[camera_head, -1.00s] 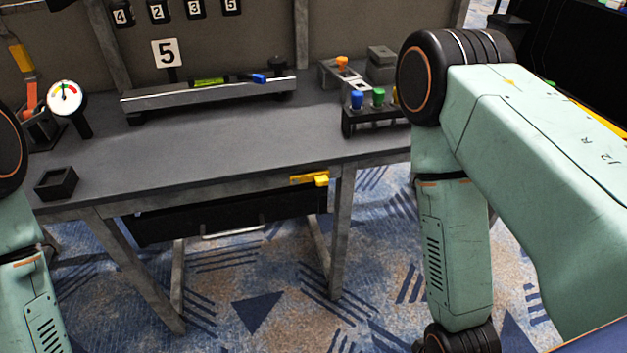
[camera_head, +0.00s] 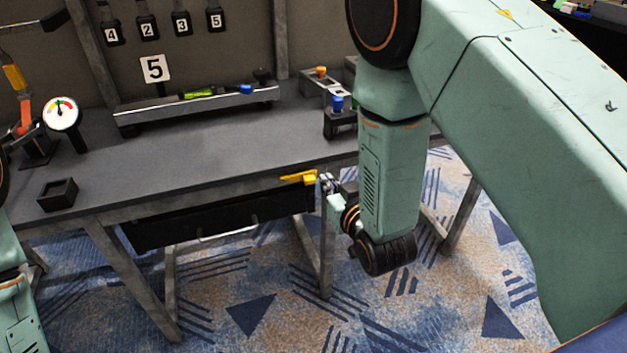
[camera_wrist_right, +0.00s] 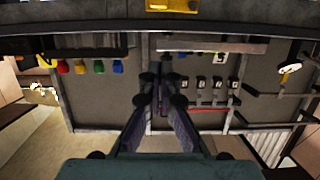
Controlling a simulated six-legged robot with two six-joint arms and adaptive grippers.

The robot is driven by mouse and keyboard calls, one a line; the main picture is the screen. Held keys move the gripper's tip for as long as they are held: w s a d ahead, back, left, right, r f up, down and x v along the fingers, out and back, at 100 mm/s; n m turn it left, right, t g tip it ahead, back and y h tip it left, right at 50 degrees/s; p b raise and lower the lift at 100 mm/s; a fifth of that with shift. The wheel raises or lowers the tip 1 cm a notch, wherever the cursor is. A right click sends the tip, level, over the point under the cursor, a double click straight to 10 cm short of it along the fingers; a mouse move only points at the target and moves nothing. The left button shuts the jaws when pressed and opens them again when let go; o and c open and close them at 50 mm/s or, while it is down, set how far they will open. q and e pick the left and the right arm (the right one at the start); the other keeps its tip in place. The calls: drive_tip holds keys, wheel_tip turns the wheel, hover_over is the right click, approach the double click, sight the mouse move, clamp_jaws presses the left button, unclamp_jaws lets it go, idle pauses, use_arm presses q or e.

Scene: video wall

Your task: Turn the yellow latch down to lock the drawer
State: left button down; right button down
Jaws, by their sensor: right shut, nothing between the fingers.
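The yellow latch (camera_head: 298,177) lies roughly level on the front edge of the table, above the right end of the black drawer (camera_head: 190,223). The drawer has a pale bar handle (camera_head: 228,232) and looks closed. My right gripper (camera_head: 325,182) is right beside the latch's right end; I cannot tell whether it touches. In the right wrist view the gripper (camera_wrist_right: 161,82) has its fingers together with nothing between them, and the yellow latch (camera_wrist_right: 172,5) shows at the top edge. Only part of my left arm shows; its gripper is out of view.
The table top (camera_head: 200,150) carries a black open box (camera_head: 57,194), a gauge (camera_head: 62,114), a rail with a green level (camera_head: 197,94), and a block with a blue knob (camera_head: 338,103). A table leg (camera_head: 326,245) stands below my right gripper.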

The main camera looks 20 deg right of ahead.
drive_tip(key=shift+w+d, duration=0.1)
drive_tip(key=shift+w, duration=0.25)
drive_tip(key=b, duration=0.3)
hover_over(300, 180)
drive_tip(key=s+d, duration=0.2)
drive_tip(key=s, duration=0.3)
wheel_tip(300, 180, down, 2)
drive_tip(key=f, duration=0.2)
drive_tip(key=w+f+b, duration=0.1)
drive_tip(key=shift+d+f, duration=0.1)
drive_tip(key=shift+f, duration=0.65)
